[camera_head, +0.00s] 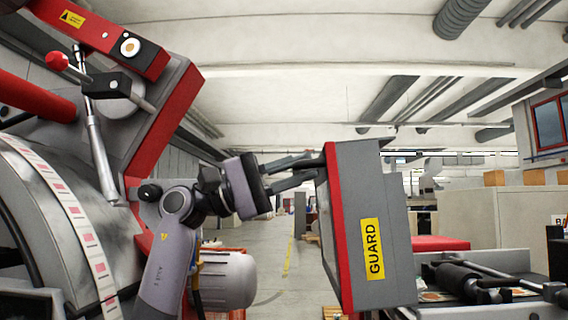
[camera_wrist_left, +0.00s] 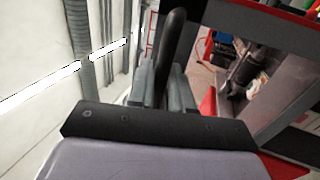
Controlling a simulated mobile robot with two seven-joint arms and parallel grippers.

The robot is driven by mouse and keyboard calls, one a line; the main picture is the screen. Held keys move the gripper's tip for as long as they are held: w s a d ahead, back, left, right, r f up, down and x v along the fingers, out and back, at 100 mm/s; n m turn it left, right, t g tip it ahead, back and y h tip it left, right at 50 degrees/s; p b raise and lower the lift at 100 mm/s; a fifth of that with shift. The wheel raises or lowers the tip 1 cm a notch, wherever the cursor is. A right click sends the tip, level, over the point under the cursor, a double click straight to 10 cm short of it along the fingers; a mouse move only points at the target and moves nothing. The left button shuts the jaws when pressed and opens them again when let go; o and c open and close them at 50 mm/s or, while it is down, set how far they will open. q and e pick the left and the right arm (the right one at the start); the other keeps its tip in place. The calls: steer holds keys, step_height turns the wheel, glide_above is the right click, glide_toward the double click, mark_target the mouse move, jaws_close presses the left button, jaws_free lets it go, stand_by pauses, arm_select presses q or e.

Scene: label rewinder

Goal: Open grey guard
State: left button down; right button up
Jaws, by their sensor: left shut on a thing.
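The grey guard (camera_head: 385,190) is a boxy panel with a red left edge and a yellow GUARD label, right of centre in the head view. My left gripper (camera_head: 318,168) reaches it from the left, with its two fingers at the guard's red-edged side. In the left wrist view my left gripper (camera_wrist_left: 163,70) is shut on a black bar-like handle (camera_wrist_left: 173,45). The handle's contact with the fingers is partly hidden behind the gripper body. The guard stands out at an angle from the machine at right. My right gripper is not in view.
A red and grey machine frame (camera_head: 165,115) with a label roll (camera_head: 60,215) stands close on the left. A machine bed with black rollers (camera_head: 465,275) lies at lower right. An open aisle floor (camera_head: 285,270) runs between them.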

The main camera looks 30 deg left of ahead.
arm_select(q)
steer(key=shift+w+d+r, duration=0.4)
steer(key=shift+d+r, duration=0.2)
steer(key=c, duration=1.2)
jaws_free()
steer(key=shift+a+f, duration=0.1)
